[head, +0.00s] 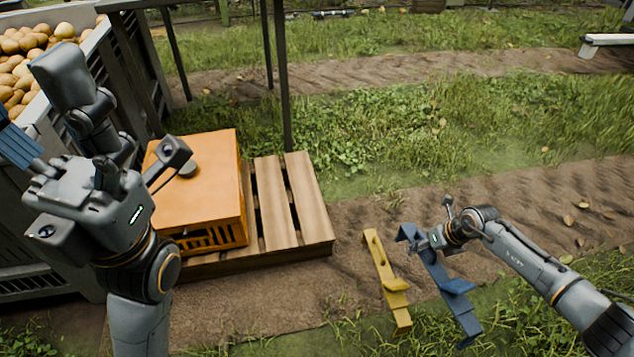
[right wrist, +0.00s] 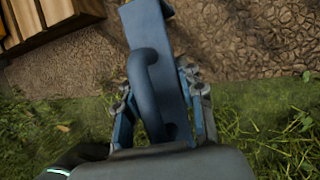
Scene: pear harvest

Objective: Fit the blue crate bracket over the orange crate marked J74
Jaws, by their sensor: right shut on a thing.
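The blue crate bracket (head: 437,273) is a long bar with bent ends, at the lower right in the head view. My right gripper (head: 437,237) is shut on it. In the right wrist view the bracket (right wrist: 176,70) shows its curved handle between the fingers. I cannot tell whether it clears the ground. The orange crate (head: 205,180) sits closed on the pallet at the left, with slots in its front side; I see no J74 marking. My left gripper (head: 125,170) is in front of the crate's left part; its finger opening is unclear.
A yellow bracket (head: 386,280) lies just left of the blue one. The wooden pallet (head: 277,205) has bare slats right of the crate. A dark post (head: 283,80) rises behind it. A grey bin of pears (head: 120,75) stands at the far left. Bare soil separates pallet and brackets.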

